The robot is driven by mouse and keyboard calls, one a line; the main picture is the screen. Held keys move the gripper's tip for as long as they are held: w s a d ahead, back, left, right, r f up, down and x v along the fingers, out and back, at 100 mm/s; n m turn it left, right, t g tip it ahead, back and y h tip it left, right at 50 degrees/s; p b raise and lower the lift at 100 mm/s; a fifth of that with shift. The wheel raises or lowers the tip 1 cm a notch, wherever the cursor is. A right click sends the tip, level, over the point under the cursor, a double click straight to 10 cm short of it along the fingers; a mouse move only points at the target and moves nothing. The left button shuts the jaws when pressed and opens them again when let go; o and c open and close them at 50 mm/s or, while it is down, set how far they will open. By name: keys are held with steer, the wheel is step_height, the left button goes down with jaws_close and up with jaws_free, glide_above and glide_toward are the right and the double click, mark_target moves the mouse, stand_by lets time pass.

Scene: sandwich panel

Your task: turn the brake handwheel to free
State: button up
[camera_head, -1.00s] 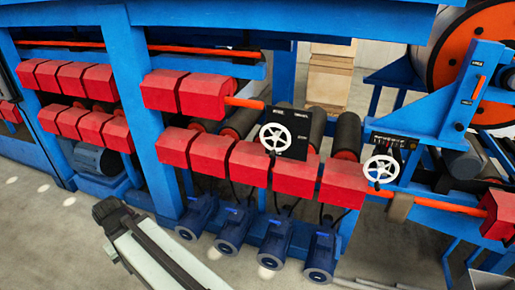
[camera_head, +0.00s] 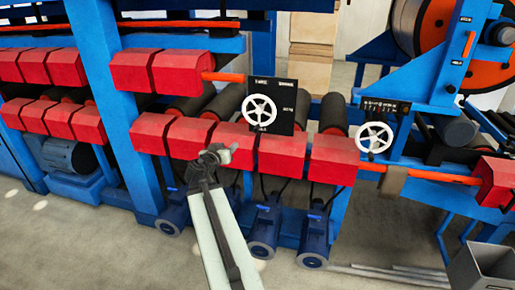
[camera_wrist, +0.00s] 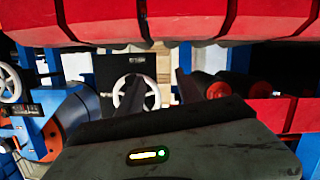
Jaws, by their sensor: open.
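A white spoked handwheel (camera_head: 259,110) is mounted on a black panel (camera_head: 286,92) with small white lettering too small to read. A second white handwheel (camera_head: 374,137) sits further right under a dark scale plate. I cannot tell from the lettering which one is the brake. My gripper (camera_head: 218,155) is open and empty, below and left of the panel's wheel in the picture, apart from both wheels. In the wrist view, which looks upside down, the panel's wheel (camera_wrist: 136,94) is beyond my fingers (camera_wrist: 165,90), partly hidden by one; the other wheel (camera_wrist: 10,82) is at the left edge.
Red housings (camera_head: 282,153) run along the blue frame below the panel, with blue motors (camera_head: 265,232) under them. Dark rollers (camera_head: 225,102) lie behind. An orange bar (camera_head: 430,175) crosses at right. A grey bin (camera_head: 480,266) stands lower right. Floor in front is open.

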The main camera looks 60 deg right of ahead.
mark_target(255, 131)
steer(key=s+d+h, duration=0.1)
steer(key=d, duration=0.2)
steer(key=s+d+r+t+b, duration=0.1)
steer(key=s+d, duration=0.1)
steer(key=d, duration=0.1)
steer(key=s+d+h+b, duration=0.1)
steer(key=s+d, duration=0.1)
steer(key=shift+s+d+r+h, duration=0.15)
steer(key=shift+s+d+h, duration=0.15)
steer(key=shift+d, duration=0.1)
steer(key=x, duration=0.7)
steer(key=shift+w+d, duration=0.1)
steer(key=shift+w, duration=0.05)
jaws_close()
stand_by(0.3)
